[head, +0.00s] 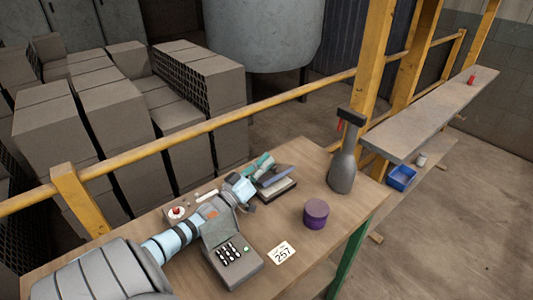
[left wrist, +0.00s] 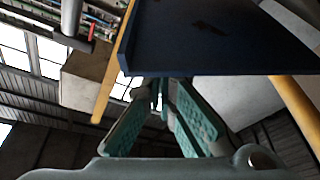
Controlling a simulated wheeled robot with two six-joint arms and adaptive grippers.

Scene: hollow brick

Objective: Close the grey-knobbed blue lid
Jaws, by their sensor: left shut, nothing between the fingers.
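The blue lid (head: 276,177) stands tilted open over a dark box (head: 276,191) with a pale inside, on the workbench. In the left wrist view the lid (left wrist: 215,40) is a large dark blue panel across the top, close to my fingers. I cannot make out its grey knob. My left gripper (head: 261,164) has teal finger pads and is at the lid's back left side. In the left wrist view the gripper (left wrist: 158,90) is shut and empty, its tips just under the lid's edge; I cannot tell whether they touch it. My right gripper is out of view.
A purple round container (head: 316,214) and a grey bottle-shaped object (head: 344,165) stand right of the box. A yellow rail (head: 200,130) runs behind the workbench (head: 290,225).

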